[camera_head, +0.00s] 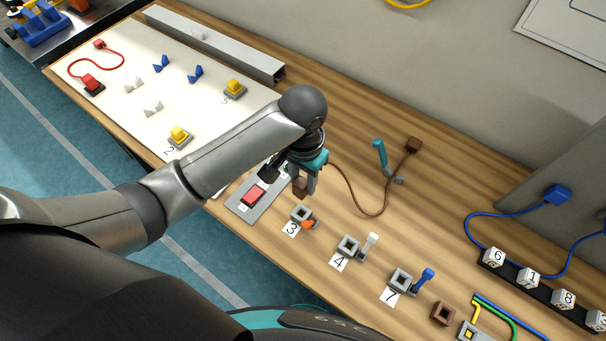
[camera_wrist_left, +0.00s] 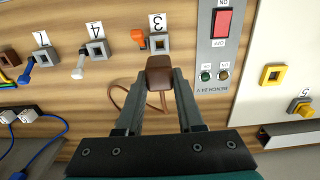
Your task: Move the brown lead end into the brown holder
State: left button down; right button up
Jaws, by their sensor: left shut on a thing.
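My left gripper (camera_head: 301,182) is shut on the brown lead end (camera_head: 299,188), a small brown block held above the table near the grey holder labelled 3. In the left wrist view the lead end (camera_wrist_left: 159,70) sits between the two fingertips (camera_wrist_left: 158,84). Its brown cable loops to a brown block (camera_head: 413,145) at the back of the table. The brown holder (camera_head: 444,312), a square brown socket, stands at the lower right, beyond holder 7 and well away from the gripper. My right gripper is not in view.
Grey holders 3 (camera_head: 301,214), 4 (camera_head: 348,245) and 7 (camera_head: 401,280), with orange, white and blue levers, stand between gripper and brown holder. A red switch panel (camera_head: 254,195) is left. A teal lever (camera_head: 380,154) stands behind. Numbered cubes (camera_head: 528,277) are at right.

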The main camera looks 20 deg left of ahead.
pick_arm(q)
jog(key=shift+f+b, duration=0.9)
jog(key=shift+f, duration=1.65)
jog(key=shift+r, duration=0.1)
